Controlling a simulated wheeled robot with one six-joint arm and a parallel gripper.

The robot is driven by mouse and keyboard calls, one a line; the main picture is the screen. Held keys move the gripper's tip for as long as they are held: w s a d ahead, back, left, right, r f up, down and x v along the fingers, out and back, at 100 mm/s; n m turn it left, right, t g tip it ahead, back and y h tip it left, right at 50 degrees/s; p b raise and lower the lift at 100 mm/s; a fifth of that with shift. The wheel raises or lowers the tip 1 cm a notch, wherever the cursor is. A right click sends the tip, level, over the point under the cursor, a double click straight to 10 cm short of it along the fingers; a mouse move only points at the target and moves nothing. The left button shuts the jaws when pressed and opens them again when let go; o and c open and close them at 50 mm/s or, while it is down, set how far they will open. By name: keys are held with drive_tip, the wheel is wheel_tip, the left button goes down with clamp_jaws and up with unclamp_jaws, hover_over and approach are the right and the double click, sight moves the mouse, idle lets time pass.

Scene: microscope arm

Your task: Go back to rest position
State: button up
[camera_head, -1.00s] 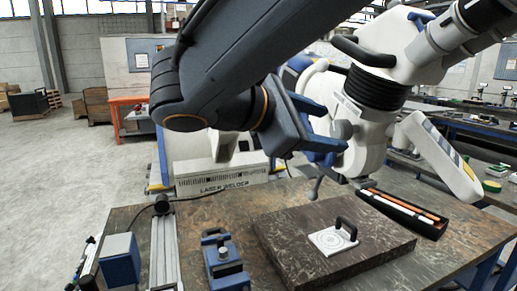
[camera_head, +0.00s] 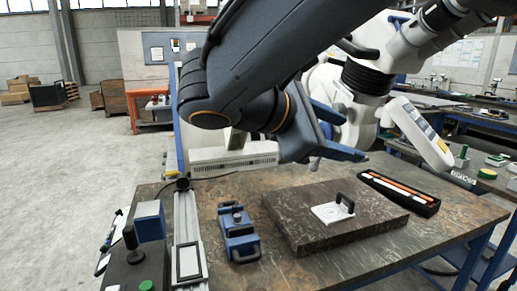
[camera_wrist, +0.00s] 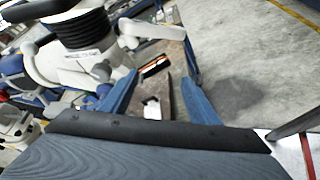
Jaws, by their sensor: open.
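My gripper (camera_head: 352,137) is open and empty, with its two blue fingers apart in the air above the table. It overlaps the white microscope (camera_head: 322,90) in the head view; I cannot tell the exact gap. The microscope has a black ribbed sleeve and a white arm panel (camera_head: 415,130) at the right. In the wrist view the gripper's fingers (camera_wrist: 158,78) point toward the table, and the microscope (camera_wrist: 85,62) stands to their left. My arm hides part of the microscope and the space behind it.
On the table (camera_head: 300,262) lie a dark stone slab (camera_head: 290,215) with a small white handled plate (camera_head: 328,212), a black tray (camera_head: 408,196) of orange and white rods, a blue clamp device (camera_head: 239,236) and a metal rail (camera_head: 187,235). Open floor (camera_head: 70,170) lies at left.

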drive_tip(key=s+d+f+m+g+y, duration=0.1)
drive_tip(key=f+m+y, duration=0.3)
drive_tip(key=f, duration=0.6)
drive_tip(key=s+d+f+m+g+y, duration=0.2)
drive_tip(key=f+m, duration=0.4)
drive_tip(key=f, duration=0.5)
drive_tip(key=s+d+f+m+g+y, duration=0.1)
drive_tip(key=f+m+y, duration=0.4)
drive_tip(key=f, duration=0.5)
drive_tip(key=shift+s+d+f+m+g+y, duration=0.4)
drive_tip(key=shift+s+m+g, duration=0.2)
drive_tip(key=shift+s+g, duration=0.3)
drive_tip(key=shift+w+a, duration=0.1)
drive_tip(key=shift+w, duration=0.05)
